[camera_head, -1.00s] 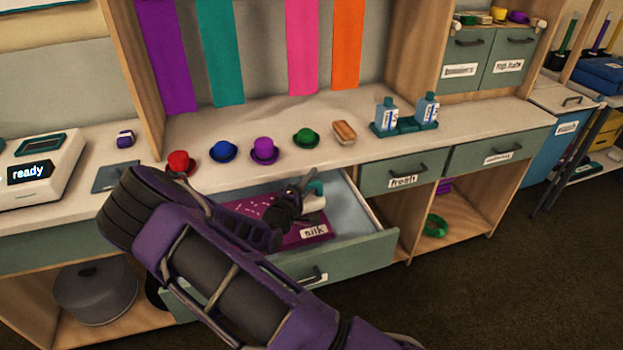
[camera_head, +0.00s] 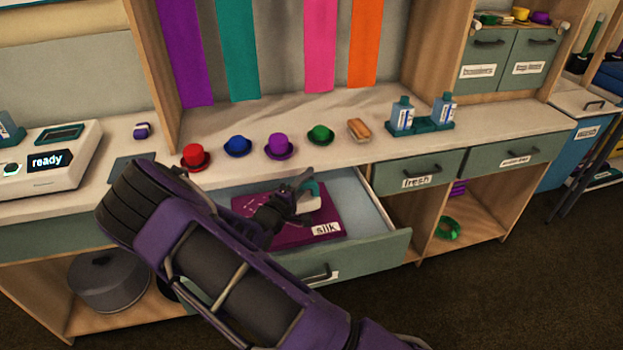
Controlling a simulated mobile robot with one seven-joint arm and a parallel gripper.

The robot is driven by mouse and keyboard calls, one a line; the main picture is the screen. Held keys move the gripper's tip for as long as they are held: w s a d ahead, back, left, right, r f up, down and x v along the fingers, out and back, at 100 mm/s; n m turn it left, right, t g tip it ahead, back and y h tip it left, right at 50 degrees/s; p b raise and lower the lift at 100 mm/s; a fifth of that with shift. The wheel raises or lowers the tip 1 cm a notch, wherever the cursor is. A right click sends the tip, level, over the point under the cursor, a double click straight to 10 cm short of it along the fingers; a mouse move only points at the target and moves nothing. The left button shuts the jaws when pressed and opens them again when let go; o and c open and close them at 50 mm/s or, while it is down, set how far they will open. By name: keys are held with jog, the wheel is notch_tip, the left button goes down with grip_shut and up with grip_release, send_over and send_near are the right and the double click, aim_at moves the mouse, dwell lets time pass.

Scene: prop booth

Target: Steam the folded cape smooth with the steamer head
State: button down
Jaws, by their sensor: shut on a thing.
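The folded cape (camera_head: 332,213) is a flat magenta-purple bundle with a white "silk" label at its front right corner. It lies in the open drawer (camera_head: 377,248). Pale marks show on its back left part. My gripper (camera_head: 299,190) is over the cape's right half, shut on the white and teal steamer head (camera_head: 312,201). The steamer head is low over the cape; I cannot tell whether it touches. My wrist and forearm hide the cape's front left part and the drawer's left side.
Red (camera_head: 194,158), blue (camera_head: 238,146), purple (camera_head: 279,147) and green (camera_head: 321,135) small hats stand on the counter behind the drawer, beside a brush (camera_head: 359,130). Bottles in a teal holder (camera_head: 420,128) stand right. A "ready" machine (camera_head: 48,160) is at left.

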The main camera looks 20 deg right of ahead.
jog(key=a+b, duration=0.2)
jog(key=a, duration=1.2)
jog(key=shift+b, duration=0.4)
dwell(1.1)
jog(key=shift+r, duration=0.1)
dwell(1.4)
notch_tip(320, 180, up, 15)
jog(key=p, duration=0.7)
dwell(0.6)
